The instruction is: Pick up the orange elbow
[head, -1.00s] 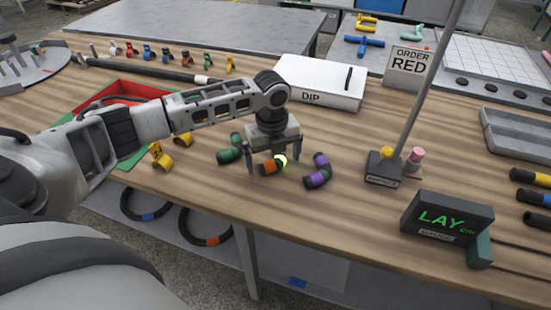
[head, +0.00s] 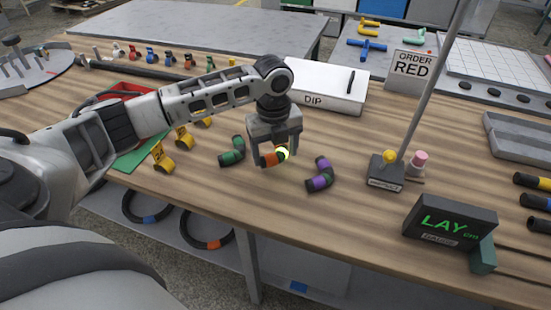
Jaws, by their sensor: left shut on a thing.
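The orange elbow (head: 270,159) is a short bent piece with black ends, near the middle of the head view. My left gripper (head: 274,154) reaches down over it and is shut on it, one finger at each side. It appears held a little above the wooden table. A bright yellow-green glow shows at the elbow's right end. A green elbow (head: 233,152) lies to the left and a purple elbow (head: 320,175) to the right, both apart from the gripper. My right gripper is not in view.
A white box marked DIP (head: 323,92) stands behind the gripper. A post on a dark base (head: 385,178) and a LAY display (head: 448,222) stand to the right. Yellow clips (head: 163,158) and a red tray (head: 122,92) lie left. Bare table (head: 215,195) is in front.

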